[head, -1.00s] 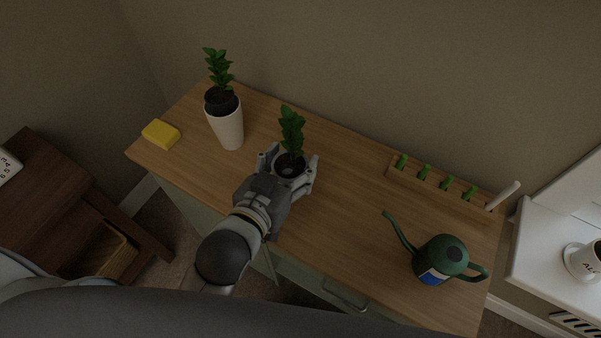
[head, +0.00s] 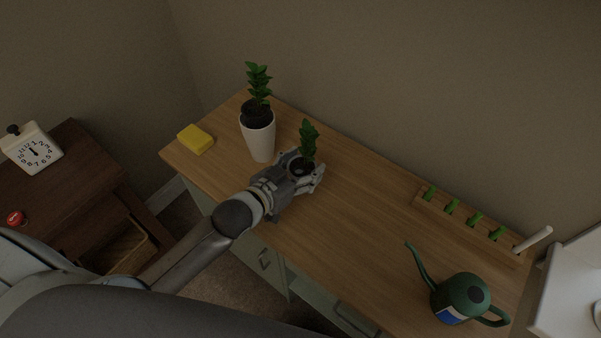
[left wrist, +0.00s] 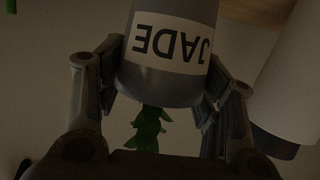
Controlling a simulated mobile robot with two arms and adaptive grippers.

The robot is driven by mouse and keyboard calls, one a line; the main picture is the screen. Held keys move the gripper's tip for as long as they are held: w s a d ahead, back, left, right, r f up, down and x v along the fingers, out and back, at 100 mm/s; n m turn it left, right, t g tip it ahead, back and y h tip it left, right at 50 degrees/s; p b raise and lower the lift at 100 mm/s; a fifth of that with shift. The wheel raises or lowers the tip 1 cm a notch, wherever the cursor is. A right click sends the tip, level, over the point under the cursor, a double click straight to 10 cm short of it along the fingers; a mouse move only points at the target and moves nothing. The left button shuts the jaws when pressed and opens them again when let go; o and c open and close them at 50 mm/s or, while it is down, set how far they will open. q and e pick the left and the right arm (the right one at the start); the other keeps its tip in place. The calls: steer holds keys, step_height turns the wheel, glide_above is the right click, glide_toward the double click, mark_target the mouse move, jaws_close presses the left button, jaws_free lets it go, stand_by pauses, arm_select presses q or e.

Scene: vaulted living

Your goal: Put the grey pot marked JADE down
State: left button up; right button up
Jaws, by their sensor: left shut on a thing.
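The grey pot marked JADE (left wrist: 178,83) shows upside down in the left wrist view, with its white label facing the camera. Its green plant (head: 309,139) rises from dark soil in the head view. My left gripper (head: 304,171) is shut around the pot, with a finger on either side. The pot is over the wooden table (head: 360,215), just right of the tall white pot. I cannot tell whether its base touches the tabletop. My right gripper is not in view.
A tall white pot (head: 261,141) with a plant stands close by on the left, with a yellow sponge (head: 195,139) beyond it. A green watering can (head: 460,297) and a wooden rack (head: 466,218) are at the right. The middle of the table is clear.

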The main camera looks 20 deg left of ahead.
mark_target(300, 174)
arm_select(q)
steer(key=shift+w+a+f, duration=0.15)
steer(key=shift+f, duration=0.05)
steer(key=shift+w+a+f, duration=0.1)
steer(key=shift+a+f, duration=0.05)
steer(key=shift+f, duration=1.6)
steer(key=shift+f, duration=0.1)
steer(key=o, duration=1.3)
steer(key=v, duration=1.2)
